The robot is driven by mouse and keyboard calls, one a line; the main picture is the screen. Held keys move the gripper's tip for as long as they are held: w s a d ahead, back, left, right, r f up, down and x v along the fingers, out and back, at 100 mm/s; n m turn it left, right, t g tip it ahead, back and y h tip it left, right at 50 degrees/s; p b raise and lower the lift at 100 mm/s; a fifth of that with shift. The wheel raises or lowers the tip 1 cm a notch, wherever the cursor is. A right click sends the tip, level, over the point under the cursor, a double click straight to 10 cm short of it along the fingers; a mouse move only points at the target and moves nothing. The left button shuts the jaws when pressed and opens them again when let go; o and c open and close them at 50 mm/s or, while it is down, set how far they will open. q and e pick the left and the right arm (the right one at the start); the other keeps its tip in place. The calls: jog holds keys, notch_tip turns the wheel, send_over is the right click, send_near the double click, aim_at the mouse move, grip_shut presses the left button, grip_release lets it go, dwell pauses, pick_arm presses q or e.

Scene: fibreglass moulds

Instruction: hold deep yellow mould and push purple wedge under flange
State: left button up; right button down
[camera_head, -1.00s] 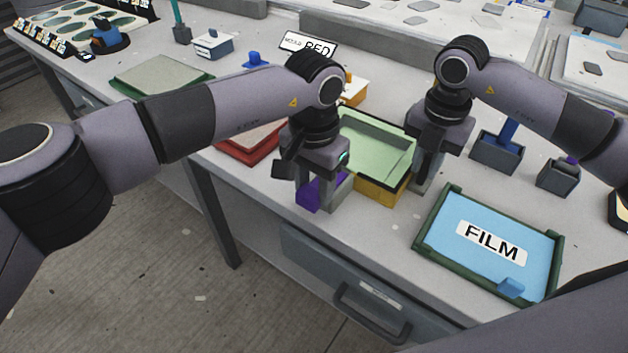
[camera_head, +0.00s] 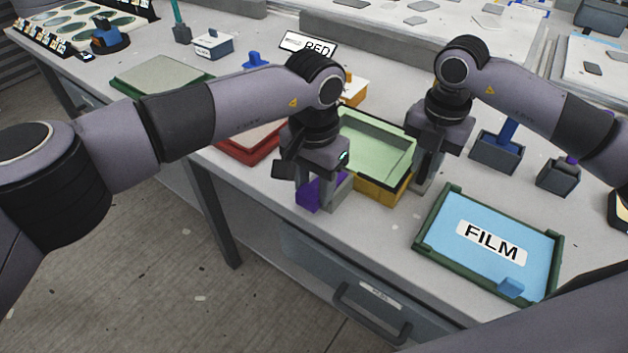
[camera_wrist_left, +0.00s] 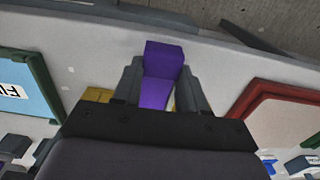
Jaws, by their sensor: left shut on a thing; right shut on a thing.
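The deep yellow mould (camera_head: 378,187) stands near the table's front edge with a pale green part (camera_head: 375,145) in it. My right gripper (camera_head: 425,182) is shut on the mould's right side wall. My left gripper (camera_head: 322,196) is shut on the purple wedge (camera_head: 309,194) at the mould's left front side. In the left wrist view the wedge (camera_wrist_left: 163,62) sits between both fingers, and a bit of the yellow mould (camera_wrist_left: 97,94) shows beside them. The wedge's tip and its contact with the flange are hidden.
A blue FILM tray (camera_head: 450,244) with a green frame lies to the right. A red mould (camera_head: 250,150) stands to the left, partly behind my left arm. Dark holders (camera_head: 497,153) stand at the right. The table's front edge is close to the wedge.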

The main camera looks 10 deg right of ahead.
pick_arm(q)
jog(key=shift+f, duration=0.15)
jog(key=o, duration=1.1)
jog(key=shift+o, duration=0.2)
jog(key=shift+s, duration=0.1)
jog(key=shift+d, duration=0.1)
notch_tip(320, 180, up, 12)
